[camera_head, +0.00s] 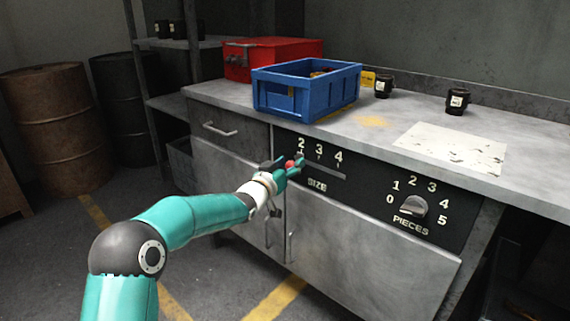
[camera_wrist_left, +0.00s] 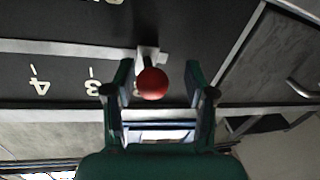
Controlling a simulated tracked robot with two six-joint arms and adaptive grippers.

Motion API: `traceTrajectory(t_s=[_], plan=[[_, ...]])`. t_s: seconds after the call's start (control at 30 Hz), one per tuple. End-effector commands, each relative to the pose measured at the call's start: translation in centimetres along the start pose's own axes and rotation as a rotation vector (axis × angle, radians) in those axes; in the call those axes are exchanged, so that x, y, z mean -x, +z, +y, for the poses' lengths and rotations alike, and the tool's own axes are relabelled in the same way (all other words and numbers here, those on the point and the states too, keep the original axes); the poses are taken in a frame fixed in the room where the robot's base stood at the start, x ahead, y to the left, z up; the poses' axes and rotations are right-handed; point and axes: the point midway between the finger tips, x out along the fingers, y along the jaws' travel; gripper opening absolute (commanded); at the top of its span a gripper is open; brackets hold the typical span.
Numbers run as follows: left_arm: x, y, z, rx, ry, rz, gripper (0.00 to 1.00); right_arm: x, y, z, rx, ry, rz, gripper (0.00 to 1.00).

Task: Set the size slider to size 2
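The size slider's red ball knob (camera_head: 289,164) sits at the left end of the slot on the black panel (camera_head: 370,187), by the number 2 (camera_head: 301,143). In the left wrist view the knob (camera_wrist_left: 152,83) stands out from a pale slider block (camera_wrist_left: 147,56). The numbers 3 (camera_wrist_left: 93,87) and 4 (camera_wrist_left: 40,87) appear upside down to its left; the 2 is mostly hidden. My left gripper (camera_head: 287,166) is at the knob. In the wrist view its fingers (camera_wrist_left: 158,88) are open on either side of the knob, with gaps both sides. My right gripper is out of view.
The pieces dial (camera_head: 413,206) is on the same panel, to the right. A blue crate (camera_head: 305,92), a red toolbox (camera_head: 270,55) and small black containers (camera_head: 457,101) stand on the worktop. Rusty barrels (camera_head: 55,120) stand on the floor at the left.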

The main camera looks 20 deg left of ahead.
Motion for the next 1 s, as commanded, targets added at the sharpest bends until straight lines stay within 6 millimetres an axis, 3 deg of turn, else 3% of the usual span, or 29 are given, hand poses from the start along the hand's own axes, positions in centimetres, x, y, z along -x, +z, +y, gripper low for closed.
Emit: traceTrajectory(t_s=[0.37, 1.0], plan=[[1.0, 0.1, 0.1, 0.0, 0.003, -0.003, 0.55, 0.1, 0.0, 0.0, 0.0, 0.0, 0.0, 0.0], [10.8, 0.1, -0.1, -0.001, 0.0, -0.002, 0.55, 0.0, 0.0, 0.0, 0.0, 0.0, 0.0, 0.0]])
